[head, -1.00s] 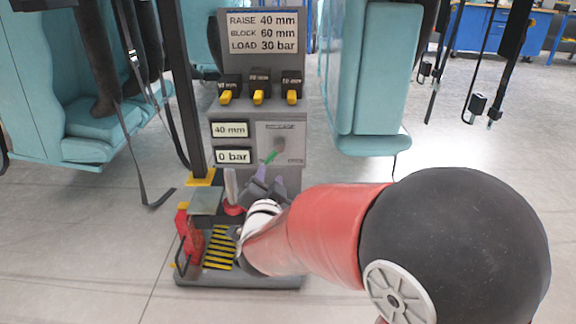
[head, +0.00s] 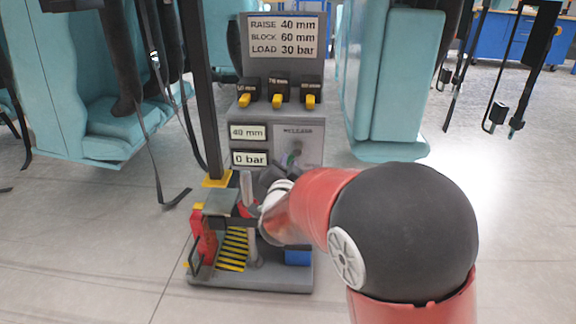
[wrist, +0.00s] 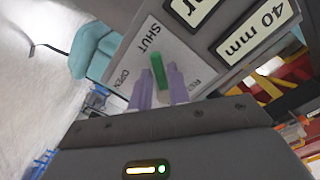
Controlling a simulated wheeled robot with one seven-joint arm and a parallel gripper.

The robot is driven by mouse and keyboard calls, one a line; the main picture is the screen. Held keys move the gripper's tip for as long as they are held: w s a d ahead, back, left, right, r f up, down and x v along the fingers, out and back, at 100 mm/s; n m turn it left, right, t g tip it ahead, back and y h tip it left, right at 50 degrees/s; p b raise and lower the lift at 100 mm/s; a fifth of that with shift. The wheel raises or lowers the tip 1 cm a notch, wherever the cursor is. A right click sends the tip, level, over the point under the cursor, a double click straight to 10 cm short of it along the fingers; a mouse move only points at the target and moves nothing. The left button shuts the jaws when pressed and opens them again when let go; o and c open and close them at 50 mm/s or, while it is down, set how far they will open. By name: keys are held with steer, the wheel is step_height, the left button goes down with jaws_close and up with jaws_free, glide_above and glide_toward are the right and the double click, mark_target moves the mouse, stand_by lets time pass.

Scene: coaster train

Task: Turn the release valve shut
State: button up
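The release valve is a green lever (wrist: 158,70) on a grey plate (wrist: 190,58) marked SHUT, OPEN and RELEASE in the wrist view. My gripper (wrist: 161,76) has two pale purple fingers, apart, one on each side of the lever. A firm grip on it does not show. In the head view the release plate (head: 312,137) is on the right of the console front.
The console (head: 262,115) has several yellow-tipped switches and displays reading 40 mm and 0 bar (head: 250,159). Its base (head: 280,280) carries a yellow-black striped plate and a red jack (head: 203,235). Teal seats (head: 390,80) hang on both sides. Open floor lies to the right.

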jaws_close()
steer(key=shift+f, duration=0.1)
steer(key=shift+a+r+m+b, duration=0.2)
steer(key=shift+m+b, duration=0.5)
steer(key=shift+b, duration=0.35)
steer(key=shift+o, duration=2.1)
jaws_free()
